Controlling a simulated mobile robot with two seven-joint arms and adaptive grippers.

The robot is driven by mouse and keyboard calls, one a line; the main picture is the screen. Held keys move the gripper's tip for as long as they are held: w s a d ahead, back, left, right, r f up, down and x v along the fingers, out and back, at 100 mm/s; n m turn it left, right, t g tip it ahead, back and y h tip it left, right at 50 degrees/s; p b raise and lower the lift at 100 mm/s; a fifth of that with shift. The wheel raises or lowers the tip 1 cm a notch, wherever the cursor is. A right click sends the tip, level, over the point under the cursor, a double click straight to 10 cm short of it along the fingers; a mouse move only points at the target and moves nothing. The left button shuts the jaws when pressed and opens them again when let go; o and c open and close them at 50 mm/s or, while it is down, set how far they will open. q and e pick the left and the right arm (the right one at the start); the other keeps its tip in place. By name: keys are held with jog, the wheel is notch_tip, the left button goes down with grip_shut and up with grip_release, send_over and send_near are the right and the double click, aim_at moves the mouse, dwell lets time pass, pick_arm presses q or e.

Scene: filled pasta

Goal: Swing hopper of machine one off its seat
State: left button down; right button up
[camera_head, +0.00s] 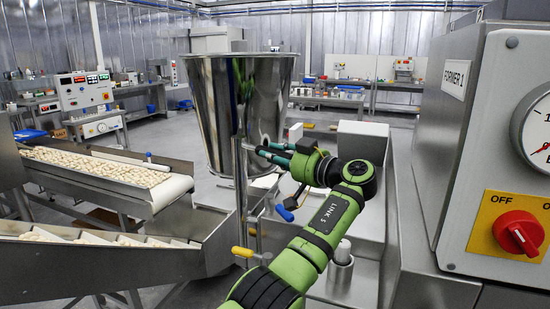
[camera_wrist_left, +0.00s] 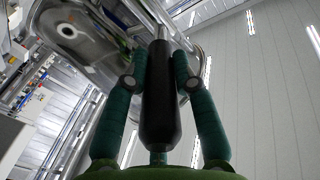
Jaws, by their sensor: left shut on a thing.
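The hopper (camera_head: 222,105) is a tall shiny steel cone, open at the top, upright in the middle of the head view. Its curved metal also seems to show at the upper left of the left wrist view (camera_wrist_left: 75,35). Machine one is the grey cabinet (camera_head: 455,120) at the right, labelled "FORMER 1". My left gripper (camera_head: 270,152) is at the hopper's lower right side. In the left wrist view its green fingers (camera_wrist_left: 160,75) are closed on both sides of a black handle (camera_wrist_left: 158,110). The hopper's seat cannot be made out clearly. My right gripper is not in view.
A thin vertical post (camera_head: 241,195) stands in front of the hopper, with a yellow-handled lever (camera_head: 243,252) and a blue-handled lever (camera_head: 285,213) nearby. A conveyor of pasta (camera_head: 95,168) runs at the left. A red knob (camera_head: 518,233) and gauge sit on the right cabinet.

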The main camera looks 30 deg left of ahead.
pick_arm(q)
jog(key=shift+w+r+g, duration=0.2)
jog(key=shift+r+g, duration=0.1)
jog(key=shift+r, duration=0.1)
jog(key=c, duration=1)
grip_release()
jog(key=shift+f, duration=0.15)
jog(key=shift+v, duration=3.7)
